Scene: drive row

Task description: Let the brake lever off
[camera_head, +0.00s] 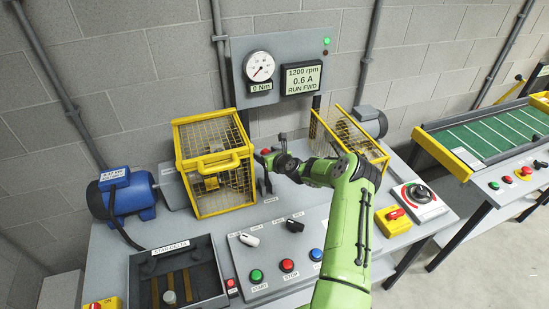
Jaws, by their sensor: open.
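The brake lever (267,180) stands on the bench just right of the left yellow mesh guard, with a small label at its foot. A red knob (265,151) shows at its top, partly hidden by my gripper. My gripper (271,150) is open and lies right at the knob. I cannot tell whether its fingers touch the knob. The display (302,78) reads 1200 rpm, 0.6 A, RUN FWD. The torque gauge (259,67) is labelled 0 Nm.
The left yellow mesh guard (213,165) stands close beside the lever. Another yellow guard (349,138) stands behind my arm.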

